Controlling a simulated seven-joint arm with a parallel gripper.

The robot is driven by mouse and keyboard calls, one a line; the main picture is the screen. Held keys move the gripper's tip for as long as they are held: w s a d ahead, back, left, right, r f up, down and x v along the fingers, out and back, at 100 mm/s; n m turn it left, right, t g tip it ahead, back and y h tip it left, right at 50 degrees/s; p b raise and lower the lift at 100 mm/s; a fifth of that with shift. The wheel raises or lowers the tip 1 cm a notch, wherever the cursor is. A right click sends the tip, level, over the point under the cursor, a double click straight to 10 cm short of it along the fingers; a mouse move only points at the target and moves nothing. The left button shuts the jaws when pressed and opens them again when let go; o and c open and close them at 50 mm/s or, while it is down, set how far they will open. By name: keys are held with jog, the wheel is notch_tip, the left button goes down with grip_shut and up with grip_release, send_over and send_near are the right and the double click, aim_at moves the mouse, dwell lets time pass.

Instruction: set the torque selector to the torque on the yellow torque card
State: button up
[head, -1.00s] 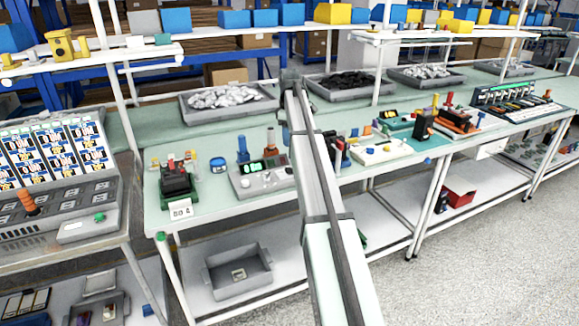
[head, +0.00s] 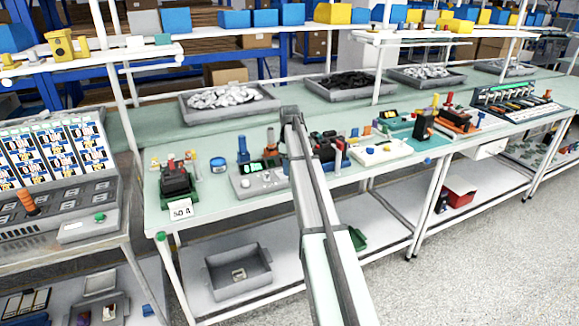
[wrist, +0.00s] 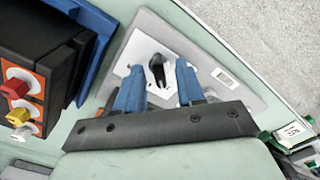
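In the wrist view a black knob (wrist: 157,72), which looks like the torque selector, stands on a white dial face on a grey plate (wrist: 217,63). My gripper (wrist: 160,75) is open, with one blue finger on each side of the knob. A gap shows beside the knob, and I cannot tell how near in height the fingertips are. The dial marks are too small to read. In the head view my arm covers the gripper and the selector. I cannot pick out a yellow torque card or read one.
A black box with an orange terminal panel (wrist: 20,95) stands left of the grey plate in the wrist view. In the head view a grey tester (head: 262,181) with green digits and a 50 A card (head: 181,210) stand left of my arm. A white panel (head: 380,151) lies right.

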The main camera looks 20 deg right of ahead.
jog(key=shift+c, duration=0.4)
grip_shut()
jog(key=shift+m, duration=0.4)
jog(key=m, duration=1.7)
dwell(0.6)
